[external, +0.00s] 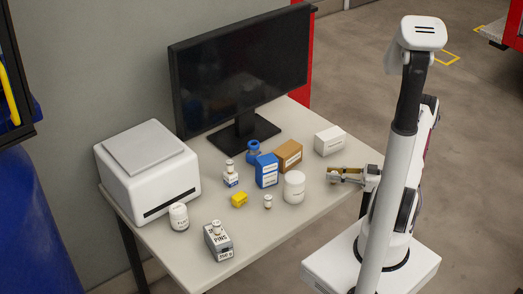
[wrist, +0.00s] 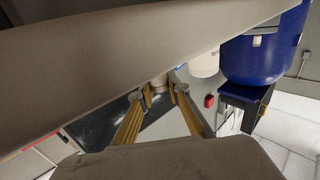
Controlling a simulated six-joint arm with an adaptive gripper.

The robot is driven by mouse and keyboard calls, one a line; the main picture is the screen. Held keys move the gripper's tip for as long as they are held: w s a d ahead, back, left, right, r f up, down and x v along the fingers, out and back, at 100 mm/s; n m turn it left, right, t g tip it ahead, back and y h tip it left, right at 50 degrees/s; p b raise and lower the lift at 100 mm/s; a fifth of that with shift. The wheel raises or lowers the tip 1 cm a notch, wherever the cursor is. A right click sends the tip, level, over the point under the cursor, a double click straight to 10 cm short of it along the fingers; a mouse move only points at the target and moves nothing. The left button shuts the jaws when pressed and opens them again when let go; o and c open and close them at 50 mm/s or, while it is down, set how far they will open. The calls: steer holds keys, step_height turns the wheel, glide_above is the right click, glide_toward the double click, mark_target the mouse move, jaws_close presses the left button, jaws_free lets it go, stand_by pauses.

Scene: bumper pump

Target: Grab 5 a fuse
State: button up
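I cannot make out anything clearly marked as a 5 A fuse. The smallest candidates on the table are a small white cylinder with a tan top (external: 268,202) and a yellow block (external: 239,199). My gripper (external: 331,176) is at the table's right edge, pointing left, to the right of a white canister (external: 294,187). In the wrist view my gripper (wrist: 163,90) has its two golden fingers apart. A pale, partly hidden thing (wrist: 160,80) shows between or beyond the tips; whether they touch it is unclear.

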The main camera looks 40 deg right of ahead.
steer(key=shift+r, duration=0.15)
steer(key=shift+r, duration=4.85)
